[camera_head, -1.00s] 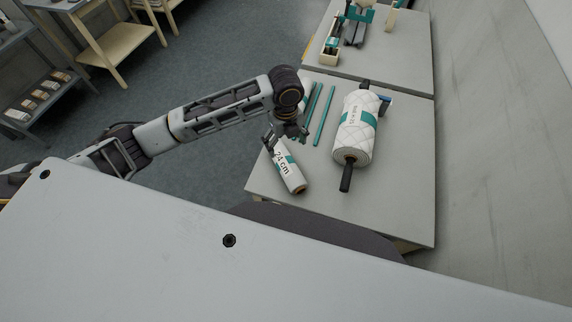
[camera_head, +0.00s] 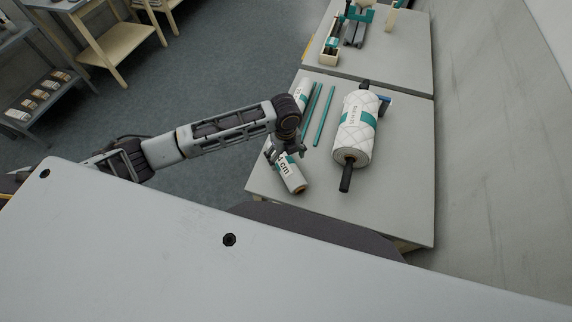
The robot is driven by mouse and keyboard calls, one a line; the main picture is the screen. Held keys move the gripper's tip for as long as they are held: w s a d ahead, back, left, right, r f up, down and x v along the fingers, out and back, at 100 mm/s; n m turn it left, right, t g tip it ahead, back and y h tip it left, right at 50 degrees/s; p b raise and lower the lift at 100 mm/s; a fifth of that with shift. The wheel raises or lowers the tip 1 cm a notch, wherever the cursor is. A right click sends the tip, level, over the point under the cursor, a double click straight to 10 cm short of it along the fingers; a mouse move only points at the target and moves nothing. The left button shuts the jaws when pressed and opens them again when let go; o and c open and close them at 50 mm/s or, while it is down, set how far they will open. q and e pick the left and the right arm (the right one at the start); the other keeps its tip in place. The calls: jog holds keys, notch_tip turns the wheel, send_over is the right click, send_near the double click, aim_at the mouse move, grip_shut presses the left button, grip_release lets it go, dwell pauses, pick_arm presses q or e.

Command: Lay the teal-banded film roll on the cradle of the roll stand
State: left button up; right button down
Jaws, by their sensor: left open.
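A white film roll with a teal band and a "cm" label (camera_head: 291,178) lies on the near table, close to its left edge. A similar white roll (camera_head: 303,92) lies farther back, partly hidden by my arm. My left gripper (camera_head: 286,155) is open at the far end of the near roll, its fingers covering part of the label; I cannot tell whether they touch it. A grey and teal fixture (camera_head: 354,33), which looks like the roll stand, stands on the far table; its cradle is too small to make out clearly. My right gripper is not in view.
A large quilted roll (camera_head: 356,135) with a teal band and dark core ends lies on the near table (camera_head: 400,190). Two teal rods (camera_head: 323,115) lie left of it. A wooden tray (camera_head: 329,50) sits on the far table. A wall runs along the right.

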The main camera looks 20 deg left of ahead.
aim_at(286, 160)
pick_arm(q)
jog(key=shift+f+p, duration=0.45)
jog(key=shift+f, duration=2.15)
jog(key=shift+d, duration=0.1)
jog(key=c, duration=1.7)
jog(key=shift+r, duration=0.1)
jog(key=shift+r, duration=0.1)
jog(key=shift+r+b, duration=0.4)
jog(key=shift+r, duration=4.5)
